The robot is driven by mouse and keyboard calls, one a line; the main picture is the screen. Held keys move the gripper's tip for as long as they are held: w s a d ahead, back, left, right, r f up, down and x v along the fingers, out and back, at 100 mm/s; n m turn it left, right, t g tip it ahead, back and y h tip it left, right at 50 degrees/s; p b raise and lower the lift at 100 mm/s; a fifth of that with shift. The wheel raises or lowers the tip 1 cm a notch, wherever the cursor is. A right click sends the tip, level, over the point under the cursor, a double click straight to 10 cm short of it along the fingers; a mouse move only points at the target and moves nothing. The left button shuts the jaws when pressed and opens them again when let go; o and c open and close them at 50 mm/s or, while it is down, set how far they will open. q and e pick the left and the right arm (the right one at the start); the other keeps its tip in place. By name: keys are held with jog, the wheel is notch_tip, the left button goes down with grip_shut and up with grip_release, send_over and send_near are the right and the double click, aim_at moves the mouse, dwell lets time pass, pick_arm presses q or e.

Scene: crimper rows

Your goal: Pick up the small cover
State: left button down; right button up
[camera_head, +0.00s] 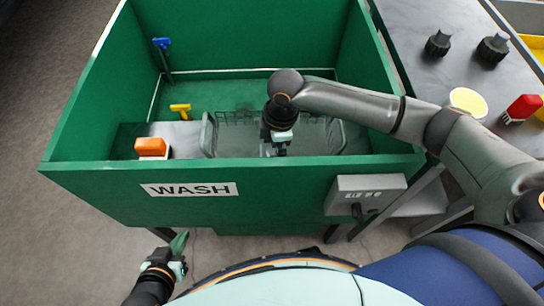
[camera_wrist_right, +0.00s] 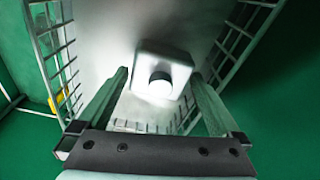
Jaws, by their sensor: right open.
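In the head view the right gripper (camera_head: 277,145) points down into the basket (camera_head: 335,135) inside the green wash bin (camera_head: 130,180), and hides the cover. My left gripper (camera_head: 178,250) hangs outside the bin's front; its opening is unclear.
An orange-topped brush (camera_head: 152,147), a yellow-handled tool (camera_head: 181,110) and a blue-handled tool (camera_head: 162,50) are in the bin left of the basket. Dark knobs (camera_head: 492,49), a yellow disc (camera_head: 468,102) and a red piece (camera_head: 523,108) are on the side table. The bin walls surround the basket.

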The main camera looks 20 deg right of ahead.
jog(key=shift+r, duration=0.15)
grip_shut()
dwell(0.6)
